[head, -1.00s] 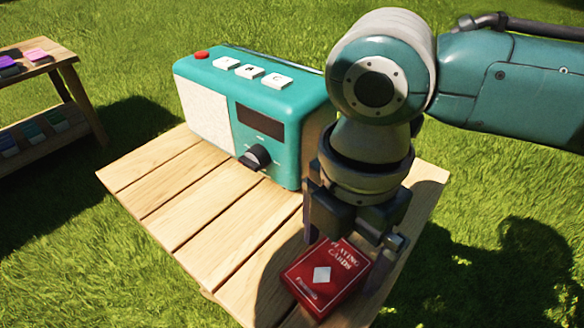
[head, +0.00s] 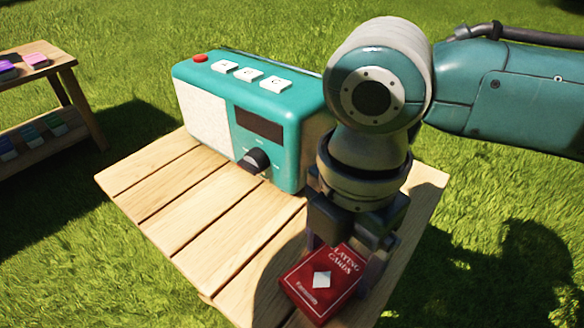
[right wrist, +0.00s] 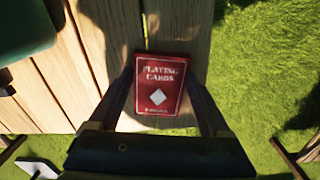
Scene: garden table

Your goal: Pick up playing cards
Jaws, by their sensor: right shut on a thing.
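The playing cards (head: 321,282) are a red box with a white diamond, lying flat near the front right corner of the wooden table (head: 222,240). My right gripper (head: 345,262) has come down over the box, with a finger on either side of it, and is shut on it. In the right wrist view the box (right wrist: 160,86) sits between the two fingers (right wrist: 160,100), its lettering readable. The box appears still at table height; I cannot tell if it is lifted. My left gripper is not in view.
A teal radio (head: 255,115) with white buttons and a dark knob stands at the back of the table, close to my right arm. Bare planks lie left of the cards. A second wooden stand (head: 45,100) with colored items is at far left, on grass.

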